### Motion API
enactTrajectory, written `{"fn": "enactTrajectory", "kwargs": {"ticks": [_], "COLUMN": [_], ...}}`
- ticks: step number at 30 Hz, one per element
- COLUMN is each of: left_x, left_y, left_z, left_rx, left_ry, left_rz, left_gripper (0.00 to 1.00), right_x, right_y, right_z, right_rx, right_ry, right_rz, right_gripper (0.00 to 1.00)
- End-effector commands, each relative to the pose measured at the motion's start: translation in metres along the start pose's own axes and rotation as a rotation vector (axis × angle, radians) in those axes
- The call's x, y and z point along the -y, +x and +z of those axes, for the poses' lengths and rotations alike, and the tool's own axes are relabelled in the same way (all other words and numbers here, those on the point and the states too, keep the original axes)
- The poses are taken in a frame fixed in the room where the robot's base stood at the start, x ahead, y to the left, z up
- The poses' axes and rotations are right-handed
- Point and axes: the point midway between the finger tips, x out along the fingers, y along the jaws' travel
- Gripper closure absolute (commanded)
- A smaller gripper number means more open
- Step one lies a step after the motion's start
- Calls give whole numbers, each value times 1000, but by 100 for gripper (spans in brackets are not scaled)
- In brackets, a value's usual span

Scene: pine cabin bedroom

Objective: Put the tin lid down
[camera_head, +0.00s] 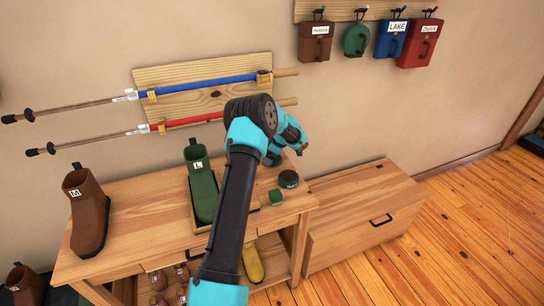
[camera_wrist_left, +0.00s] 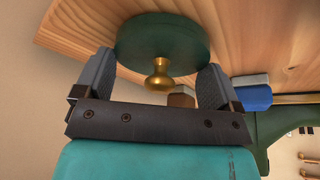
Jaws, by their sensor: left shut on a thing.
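My left gripper (camera_head: 300,149) is above the back right part of the wooden bench (camera_head: 150,215). In the left wrist view the gripper (camera_wrist_left: 157,75) is shut on the tin lid (camera_wrist_left: 150,35), a dark green disc with a brass knob (camera_wrist_left: 158,78). The lid sits between the two fingertips, with its knob facing the wrist camera. My right gripper is not in view.
A green boot (camera_head: 202,183) in a tray and a brown boot (camera_head: 86,212) stand farther left. Blue (camera_head: 205,84) and red (camera_head: 185,123) poles hang behind. A wooden chest (camera_head: 360,215) is at the right.

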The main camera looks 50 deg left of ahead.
Motion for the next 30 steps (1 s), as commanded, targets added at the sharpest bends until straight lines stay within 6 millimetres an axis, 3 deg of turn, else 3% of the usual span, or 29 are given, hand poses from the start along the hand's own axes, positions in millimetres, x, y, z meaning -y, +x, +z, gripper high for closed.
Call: {"fn": "enactTrajectory", "kwargs": {"ticks": [13, 14, 16, 25, 30], "left_x": [-1, -1, -1, -1, -2], "left_y": [5, 4, 4, 3, -9], "left_z": [1, 1, 1, 0, 0], "left_rx": [1, 1, 1, 1, 1], "left_ry": [0, 0, 0, 0, -1], "left_rz": [0, 1, 0, 1, 1], "left_gripper": [33, 8, 1, 0, 0], "right_x": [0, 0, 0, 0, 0], "right_y": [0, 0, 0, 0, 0], "right_z": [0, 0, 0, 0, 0], "right_rx": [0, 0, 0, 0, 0], "right_ry": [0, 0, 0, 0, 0], "right_rz": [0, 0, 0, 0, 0], "right_gripper": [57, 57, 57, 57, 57]}}
